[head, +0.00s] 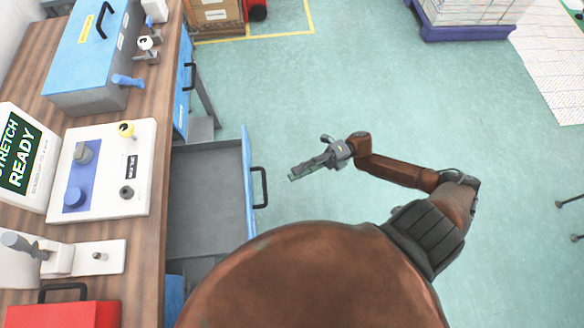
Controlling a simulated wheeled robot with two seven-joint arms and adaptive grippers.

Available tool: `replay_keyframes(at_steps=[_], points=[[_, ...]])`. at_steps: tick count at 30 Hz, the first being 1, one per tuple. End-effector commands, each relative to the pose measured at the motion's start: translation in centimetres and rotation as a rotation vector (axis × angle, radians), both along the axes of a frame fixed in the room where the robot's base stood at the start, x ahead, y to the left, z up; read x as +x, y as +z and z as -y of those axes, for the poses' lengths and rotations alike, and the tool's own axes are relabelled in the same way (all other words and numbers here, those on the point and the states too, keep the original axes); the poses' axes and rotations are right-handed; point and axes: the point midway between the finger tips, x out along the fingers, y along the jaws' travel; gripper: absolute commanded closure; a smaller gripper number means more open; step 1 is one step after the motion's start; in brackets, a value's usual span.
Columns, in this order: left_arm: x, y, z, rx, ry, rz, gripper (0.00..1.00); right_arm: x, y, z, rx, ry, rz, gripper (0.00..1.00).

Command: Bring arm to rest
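My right arm reaches in from the right, brown with a dark grey ribbed section. Its gripper (308,167) hangs over the open floor, to the right of the open drawer, and points left. The fingers show as one narrow grey bar, so I cannot tell whether they are apart or together. I see no object in or touching the gripper. My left arm and gripper are not in view.
A drawer (205,158) stands open from the wooden workbench (152,225), its blue front (247,180) and dark handle jutting over the floor. The bench holds a blue toolbox (85,50), a white panel with knobs (140,165) and a red case (85,314). Green floor (410,110) is clear around my gripper.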

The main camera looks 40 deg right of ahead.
Motion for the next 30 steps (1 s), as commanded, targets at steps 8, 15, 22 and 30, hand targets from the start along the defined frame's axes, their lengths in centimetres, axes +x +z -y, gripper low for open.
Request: replay_keyframes(at_steps=[8, 15, 22, 30], points=[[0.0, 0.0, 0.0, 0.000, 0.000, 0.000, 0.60, 0.0, 0.0, 0.0, 0.000, 0.000, 0.000, 0.73], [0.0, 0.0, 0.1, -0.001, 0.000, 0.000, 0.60, 0.0, 0.0, 0.0, 0.000, 0.000, 0.000, 0.73], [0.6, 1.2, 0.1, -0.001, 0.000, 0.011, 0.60, 3.9, -3.5, 1.6, -0.012, -0.214, -0.154, 0.73], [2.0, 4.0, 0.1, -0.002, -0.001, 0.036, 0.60, 7.9, -19.1, 10.4, 0.011, -0.821, -0.722, 0.73]])
